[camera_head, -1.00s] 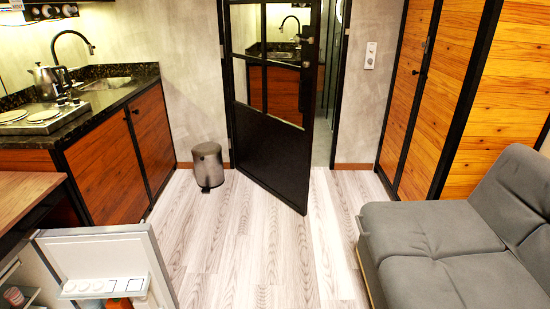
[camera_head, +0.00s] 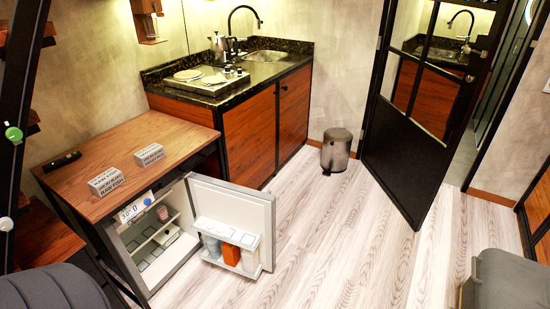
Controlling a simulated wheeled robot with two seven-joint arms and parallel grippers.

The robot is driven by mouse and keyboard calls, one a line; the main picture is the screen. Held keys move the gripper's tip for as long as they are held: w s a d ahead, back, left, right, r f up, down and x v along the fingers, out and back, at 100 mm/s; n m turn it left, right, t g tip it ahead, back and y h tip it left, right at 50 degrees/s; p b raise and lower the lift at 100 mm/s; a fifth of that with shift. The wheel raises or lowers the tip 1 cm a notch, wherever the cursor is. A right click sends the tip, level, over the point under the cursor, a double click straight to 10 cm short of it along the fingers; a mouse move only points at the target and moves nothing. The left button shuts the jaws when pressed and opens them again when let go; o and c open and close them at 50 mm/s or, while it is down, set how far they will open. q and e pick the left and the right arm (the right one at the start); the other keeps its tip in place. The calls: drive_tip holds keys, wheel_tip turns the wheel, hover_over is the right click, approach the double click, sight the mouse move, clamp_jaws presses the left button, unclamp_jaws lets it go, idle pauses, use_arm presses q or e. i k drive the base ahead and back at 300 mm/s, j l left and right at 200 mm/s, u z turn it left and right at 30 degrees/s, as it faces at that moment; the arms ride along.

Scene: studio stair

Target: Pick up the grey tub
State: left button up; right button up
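No gripper of mine shows in the head view. The small fridge (camera_head: 140,262) under the wooden table stands open, its door (camera_head: 268,215) swung out to the right. A pale grey container (camera_head: 211,244) stands in the door rack, left of an orange one (camera_head: 231,254) and a whitish one (camera_head: 250,259). A small pinkish jar (camera_head: 162,213) is inside the fridge. I cannot tell for sure which of these, if any, is the grey tub. A grey pedal bin (camera_head: 336,150) stands on the floor by the kitchen cabinet.
The wooden table (camera_head: 150,128) holds two lettered blocks (camera_head: 105,181) and a black remote (camera_head: 62,161). The open fridge door juts over the floor. A dark glazed door (camera_head: 415,140) stands ajar. Grey seats show at bottom left and right. The middle floor (camera_head: 345,235) is clear.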

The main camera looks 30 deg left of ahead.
sight(150, 154)
drive_tip(key=i+z, duration=0.2)
drive_tip(key=z, duration=3.2)
drive_tip(key=j+z, duration=0.4)
drive_tip(key=k+j+z, duration=0.2)
drive_tip(key=z, duration=0.2)
drive_tip(key=k+j+z, duration=0.15)
drive_tip(key=z, duration=0.25)
drive_tip(key=k+j+z, duration=0.15)
drive_tip(key=j+z, duration=0.25)
drive_tip(key=k+z, duration=0.25)
drive_tip(key=z, duration=0.15)
drive_tip(key=k+j+z, duration=0.15)
drive_tip(key=k+z, duration=0.75)
drive_tip(key=k+l+z, duration=0.25)
drive_tip(key=k+z, duration=0.15)
drive_tip(key=k, duration=0.2)
drive_tip(key=k+l+z, duration=0.7)
drive_tip(key=z, duration=0.2)
drive_tip(key=k+l+z, duration=0.2)
drive_tip(key=l+z, duration=0.25)
drive_tip(key=l, duration=0.2)
